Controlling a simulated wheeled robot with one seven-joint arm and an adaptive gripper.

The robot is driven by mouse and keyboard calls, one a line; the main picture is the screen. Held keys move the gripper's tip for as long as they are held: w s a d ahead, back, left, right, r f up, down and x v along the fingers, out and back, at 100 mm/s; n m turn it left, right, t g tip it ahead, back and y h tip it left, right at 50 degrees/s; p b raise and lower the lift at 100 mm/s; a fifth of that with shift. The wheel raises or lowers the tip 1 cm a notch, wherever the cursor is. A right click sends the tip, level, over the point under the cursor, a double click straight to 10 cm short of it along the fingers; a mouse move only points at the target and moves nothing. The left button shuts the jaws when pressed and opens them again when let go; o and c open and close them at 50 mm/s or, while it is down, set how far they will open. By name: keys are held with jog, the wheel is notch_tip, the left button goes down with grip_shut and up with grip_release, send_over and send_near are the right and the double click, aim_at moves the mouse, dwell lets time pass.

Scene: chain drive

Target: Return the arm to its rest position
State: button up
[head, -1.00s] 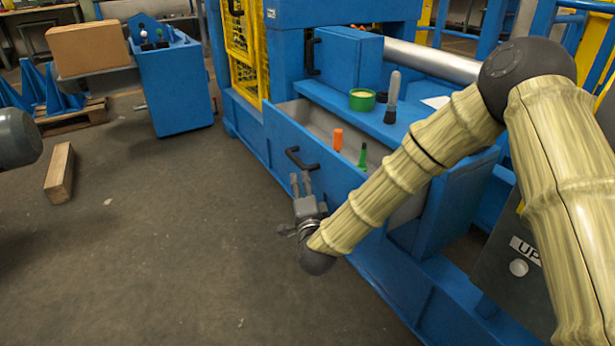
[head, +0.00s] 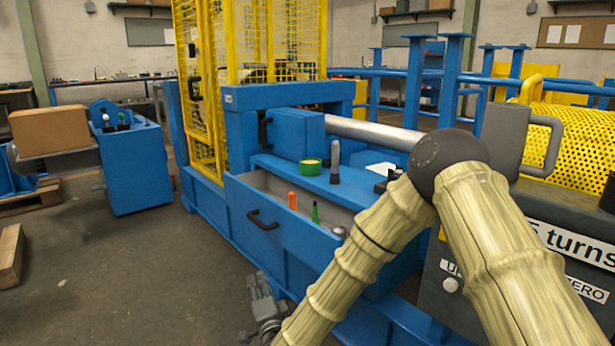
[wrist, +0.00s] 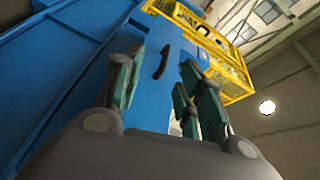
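My gripper (head: 263,290) is low in front of the blue machine, below the open drawer (head: 262,207) with its black handle. The bamboo-patterned arm links reach down to it from the right of the head view. In the wrist view my gripper (wrist: 158,92) points up along the blue drawer front, its green-padded fingers spread apart with nothing between them. The drawer's black handle (wrist: 164,62) shows beyond the fingers. The gripper appears apart from the drawer.
The drawer holds an orange item (head: 292,200) and a green item (head: 315,212). A green tub (head: 311,165) stands on the blue ledge. A grey crank handle (head: 530,140) is close to my arm at right.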

jog(key=s+d+f+n+g+h, duration=0.1)
jog(key=s+d+f+n+g, duration=0.15)
jog(key=s+d+f, duration=0.55)
jog(key=s+d+f+n+g+h, duration=0.15)
jog(key=s+d+f+g, duration=0.3)
jog(key=f, duration=0.55)
jog(key=s+d+f+n+g, duration=0.25)
jog(key=s+d+f, duration=0.25)
jog(key=s+f, duration=0.4)
jog(key=s+d+f+n+g+h, duration=0.2)
jog(key=s+d+f+g, duration=0.2)
jog(key=s+d, duration=0.7)
jog(key=s+d+f+n+g+h, duration=0.1)
jog(key=s+d+f+n+g, duration=0.45)
jog(key=s, duration=0.85)
notch_tip(320, 180, up, 40)
jog(key=d+m+t+p, duration=0.1)
jog(key=m+t+p, duration=0.1)
jog(key=p, duration=3.6)
jog(key=shift+d+m, duration=0.15)
jog(key=shift+m, duration=0.45)
